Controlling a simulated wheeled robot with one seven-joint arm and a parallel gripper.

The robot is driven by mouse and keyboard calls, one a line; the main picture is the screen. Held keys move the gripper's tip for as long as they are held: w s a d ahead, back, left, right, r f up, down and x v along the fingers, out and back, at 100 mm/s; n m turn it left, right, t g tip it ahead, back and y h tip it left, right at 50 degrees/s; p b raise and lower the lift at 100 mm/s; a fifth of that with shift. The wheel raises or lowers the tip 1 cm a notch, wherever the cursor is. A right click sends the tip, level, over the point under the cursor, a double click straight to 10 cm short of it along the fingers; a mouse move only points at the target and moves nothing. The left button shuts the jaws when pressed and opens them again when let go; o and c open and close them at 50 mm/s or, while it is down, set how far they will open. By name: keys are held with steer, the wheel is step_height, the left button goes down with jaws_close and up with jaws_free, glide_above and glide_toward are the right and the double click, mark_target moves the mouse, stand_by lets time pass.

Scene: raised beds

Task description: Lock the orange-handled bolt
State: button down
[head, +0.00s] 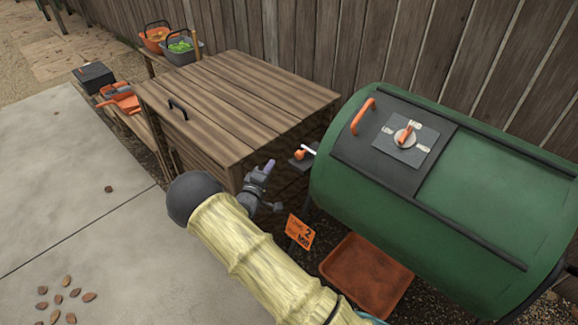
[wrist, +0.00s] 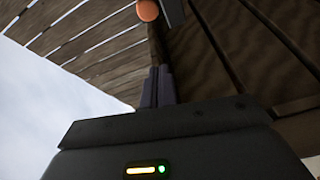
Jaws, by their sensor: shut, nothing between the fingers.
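The bolt's orange handle (head: 299,154) sits on a small dark plate at the right side of the wooden bin (head: 240,90), beside a short pale bar. In the wrist view an orange round knob (wrist: 147,10), which looks like this handle, is at the top edge, ahead of the fingertips. My gripper (head: 269,166) is just left of the handle in the head view, shut and empty. Its closed fingers also show in the wrist view (wrist: 157,84), apart from the knob. I cannot tell how far the bolt is slid.
A green drum (head: 480,215) with an orange grip and a dial stands close on the right. An orange tag (head: 300,232) and a rust-coloured tray (head: 367,275) are below it. A wooden fence (head: 430,50) runs behind. Paving on the left is mostly clear.

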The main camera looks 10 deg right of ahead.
mark_target(289, 161)
steer(key=shift+a+f, duration=0.1)
stand_by(0.3)
steer(key=shift+w+d+f+b, duration=0.15)
steer(key=shift+w+d, duration=0.7)
steer(key=shift+d, duration=0.45)
steer(key=shift+w+d+r+b, duration=0.1)
steer(key=shift+w+d+b, duration=0.1)
steer(key=shift+w+d, duration=0.9)
steer(key=shift+w+d+f+b, duration=0.15)
steer(key=shift+w+d, duration=0.5)
steer(key=shift+d, duration=0.8)
steer(key=shift+r, duration=0.1)
